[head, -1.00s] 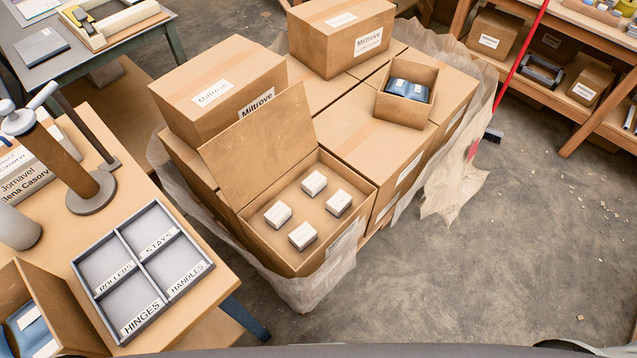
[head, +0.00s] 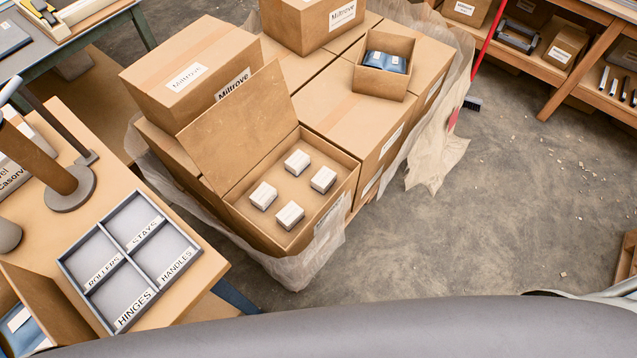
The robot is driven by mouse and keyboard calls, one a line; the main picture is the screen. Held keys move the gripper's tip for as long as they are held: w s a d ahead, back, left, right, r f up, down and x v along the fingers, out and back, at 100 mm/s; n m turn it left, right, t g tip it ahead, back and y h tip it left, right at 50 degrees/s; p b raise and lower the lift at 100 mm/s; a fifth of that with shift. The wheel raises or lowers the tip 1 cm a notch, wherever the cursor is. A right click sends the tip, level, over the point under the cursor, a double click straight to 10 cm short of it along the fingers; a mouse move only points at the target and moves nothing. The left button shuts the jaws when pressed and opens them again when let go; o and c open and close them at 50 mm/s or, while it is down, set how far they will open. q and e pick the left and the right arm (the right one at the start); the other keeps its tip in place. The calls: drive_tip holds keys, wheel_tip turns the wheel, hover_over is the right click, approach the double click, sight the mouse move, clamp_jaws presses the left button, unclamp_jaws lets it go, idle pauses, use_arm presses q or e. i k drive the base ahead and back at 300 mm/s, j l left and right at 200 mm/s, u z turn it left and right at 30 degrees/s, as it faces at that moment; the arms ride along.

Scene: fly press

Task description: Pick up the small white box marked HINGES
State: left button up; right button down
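Several small white boxes stand apart in an open cardboard carton: one at the back (head: 297,162), one at the right (head: 323,179), one at the left (head: 263,195) and one at the front (head: 290,215). Their markings are too small to read, so I cannot tell which says HINGES. The carton (head: 338,207) has its lid flap raised at the back left. A grey divided tray (head: 189,247) on the wooden table has empty compartments labelled ROLLERS, STAYS, HINGES and HANDLES. Neither of my grippers is in view.
Larger closed cartons (head: 190,75) surround the open one, on plastic-wrapped stacks. A small open carton (head: 384,72) with blue packets stands behind. A post on a round base (head: 68,190) stands on the wooden table. The floor (head: 480,220) at right is mostly clear.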

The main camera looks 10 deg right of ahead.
sight(288, 217)
drive_tip(key=l+u, duration=0.3)
drive_tip(key=l, duration=0.4)
drive_tip(key=l+u, duration=0.35)
drive_tip(key=l, duration=0.35)
drive_tip(key=k+l+u, duration=0.1)
drive_tip(key=l+u, duration=0.2)
drive_tip(key=l, duration=0.35)
